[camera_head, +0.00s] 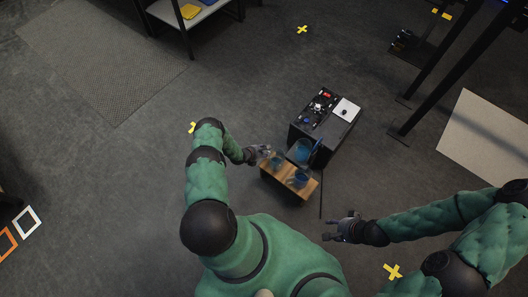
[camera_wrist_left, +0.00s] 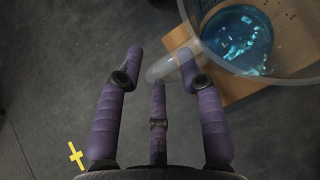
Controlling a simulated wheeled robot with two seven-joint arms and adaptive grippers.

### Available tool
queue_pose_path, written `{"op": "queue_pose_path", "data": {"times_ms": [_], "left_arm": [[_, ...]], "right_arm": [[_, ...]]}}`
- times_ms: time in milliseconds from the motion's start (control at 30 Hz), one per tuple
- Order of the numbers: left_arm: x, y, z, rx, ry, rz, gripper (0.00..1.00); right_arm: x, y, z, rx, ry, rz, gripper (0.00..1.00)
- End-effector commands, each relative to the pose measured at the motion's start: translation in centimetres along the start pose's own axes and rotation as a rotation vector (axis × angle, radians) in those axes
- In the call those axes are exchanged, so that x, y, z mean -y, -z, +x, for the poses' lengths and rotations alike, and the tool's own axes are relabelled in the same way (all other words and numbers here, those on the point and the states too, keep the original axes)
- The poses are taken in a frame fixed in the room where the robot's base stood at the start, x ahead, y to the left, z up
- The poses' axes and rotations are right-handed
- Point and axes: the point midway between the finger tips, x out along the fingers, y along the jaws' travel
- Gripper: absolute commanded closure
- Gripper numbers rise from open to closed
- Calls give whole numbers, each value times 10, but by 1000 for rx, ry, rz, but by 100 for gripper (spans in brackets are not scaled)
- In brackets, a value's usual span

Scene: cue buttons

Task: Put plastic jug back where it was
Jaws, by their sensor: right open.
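A clear plastic jug (camera_wrist_left: 262,72) with blue inside stands at the wooden stand's edge in the left wrist view. Its clear handle (camera_wrist_left: 166,68) sticks out toward my left gripper (camera_wrist_left: 160,62). The purple fingers are spread apart, with the handle between or just beyond their tips; contact cannot be told. In the head view, my left gripper (camera_head: 262,153) is beside the jug (camera_head: 277,161) at the left end of the wooden stand (camera_head: 284,183). My right gripper (camera_head: 338,229) is open and empty over the floor, right of the stand.
A blue bin-like container (camera_head: 302,150) is just behind. Yellow crosses (camera_head: 392,271) mark the floor.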

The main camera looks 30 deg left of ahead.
Motion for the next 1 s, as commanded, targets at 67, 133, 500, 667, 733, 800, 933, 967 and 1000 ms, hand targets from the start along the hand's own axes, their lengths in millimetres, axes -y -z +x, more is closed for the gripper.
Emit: {"op": "queue_pose_path", "data": {"times_ms": [67,133,500,667,733,800,933,967,1000], "left_arm": [[0,0,0,0,0,0,60],[0,0,0,0,0,0,60],[-1,-2,-26,-1,-1,-3,60],[-1,-2,-59,-1,-1,-3,60],[-1,-2,-73,-1,0,-3,60],[-1,-2,-86,-1,-1,-2,60],[-1,-1,-105,-1,-1,-2,60],[-1,-1,-108,0,-1,-2,60],[-1,-1,-112,0,-1,-2,60]], "right_arm": [[0,0,0,0,0,0,54],[0,0,0,0,0,0,54],[4,0,-12,0,0,0,54],[9,-1,-25,0,0,0,54],[10,-1,-30,0,0,0,54],[12,-1,-34,0,0,0,54],[14,-1,-39,0,0,0,54],[14,-2,-40,0,0,0,54],[15,-2,-41,0,0,0,54]]}}
